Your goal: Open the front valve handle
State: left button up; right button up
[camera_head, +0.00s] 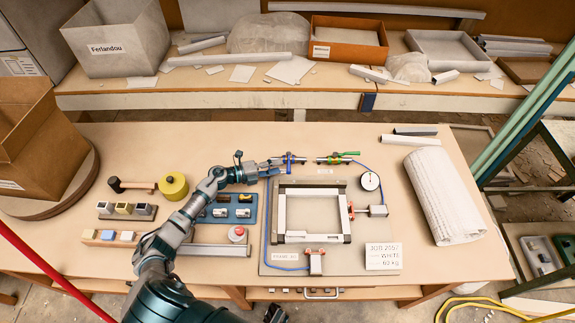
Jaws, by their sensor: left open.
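A blue-handled valve (289,160) is on the pipe at the back of the fixture on the table. A green-handled valve (340,158) is to its right on the same line. A red fitting (352,210) shows at the fixture's right side, and a small block with a red top (315,262) is at its front. I cannot tell which one the task calls the front valve handle. My left gripper (277,163) is open, just left of the blue handle. I cannot tell whether it touches the handle. My right gripper is not recognisable in view.
A grey square frame (312,237) fills the fixture's middle, with a round gauge (370,181) to its right. A blue tray (244,212) lies beside my left arm. A white roll (443,195) lies at right. A yellow cylinder (173,187) is at left.

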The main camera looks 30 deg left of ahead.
aim_at(288, 166)
pick_arm(q)
jog(key=x, duration=0.5)
jog(key=shift+w+d, duration=0.15)
jog(key=shift+d, duration=0.15)
jog(key=shift+a, duration=0.1)
jog(key=shift+a, duration=0.1)
jog(key=c, duration=0.8)
jog(key=shift+f, duration=0.1)
